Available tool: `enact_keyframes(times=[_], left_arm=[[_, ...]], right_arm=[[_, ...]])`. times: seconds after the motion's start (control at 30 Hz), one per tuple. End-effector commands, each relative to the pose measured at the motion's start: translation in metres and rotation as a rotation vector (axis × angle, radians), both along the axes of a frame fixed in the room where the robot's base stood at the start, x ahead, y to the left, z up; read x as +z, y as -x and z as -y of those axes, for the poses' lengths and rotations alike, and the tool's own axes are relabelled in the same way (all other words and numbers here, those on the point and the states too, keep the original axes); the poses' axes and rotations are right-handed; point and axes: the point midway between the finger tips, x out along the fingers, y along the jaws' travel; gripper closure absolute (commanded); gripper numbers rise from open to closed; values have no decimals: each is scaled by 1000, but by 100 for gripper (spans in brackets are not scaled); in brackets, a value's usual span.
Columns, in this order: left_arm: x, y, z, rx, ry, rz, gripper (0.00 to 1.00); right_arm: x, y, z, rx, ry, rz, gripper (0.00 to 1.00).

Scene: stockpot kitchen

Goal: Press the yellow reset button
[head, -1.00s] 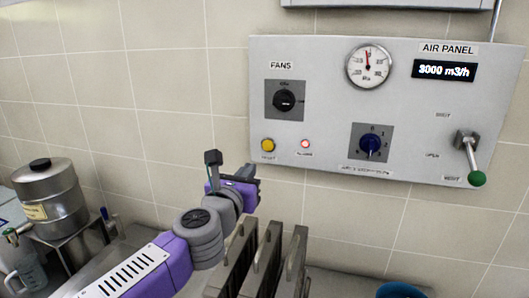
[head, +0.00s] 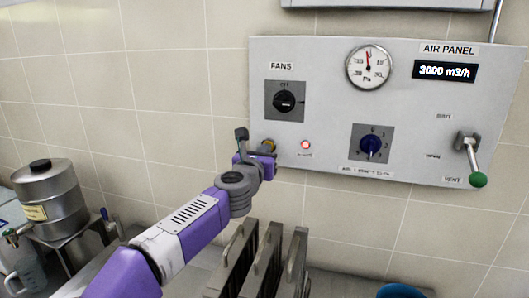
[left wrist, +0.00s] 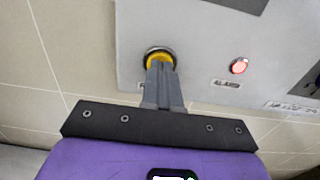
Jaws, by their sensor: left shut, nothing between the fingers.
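The yellow reset button (head: 269,144) sits low on the left of the grey air panel (head: 330,80). In the head view my left gripper (head: 268,153) covers part of it. In the left wrist view the yellow button (left wrist: 159,58) shows just beyond the fingertips, inside a dark ring. My left gripper (left wrist: 161,72) is shut and empty, with its fingertips at the lower part of the button. They overlap it in the picture; whether they touch it or press it in, I cannot tell. My right gripper is not in view.
A lit red alarm lamp (head: 305,145) is right of the button. The panel also has a fans knob (head: 284,101), a blue selector (head: 370,147), a gauge (head: 369,67) and a green-tipped lever (head: 477,179). Metal plates (head: 265,262) stand below; a steel urn (head: 51,196) is at left.

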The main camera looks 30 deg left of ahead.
Motion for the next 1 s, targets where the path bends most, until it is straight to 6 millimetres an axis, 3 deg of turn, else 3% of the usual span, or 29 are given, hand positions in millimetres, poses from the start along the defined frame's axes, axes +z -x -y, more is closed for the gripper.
enact_keyframes(times=[0.23,0.47,0.8,1.0], left_arm=[[0,-2,0,0,0,-1,100],[0,-18,-4,0,-1,0,100],[0,-17,-3,0,-1,0,100],[1,0,8,-10,-2,4,100]], right_arm=[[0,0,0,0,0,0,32],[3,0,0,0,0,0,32],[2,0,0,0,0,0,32],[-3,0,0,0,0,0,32]])
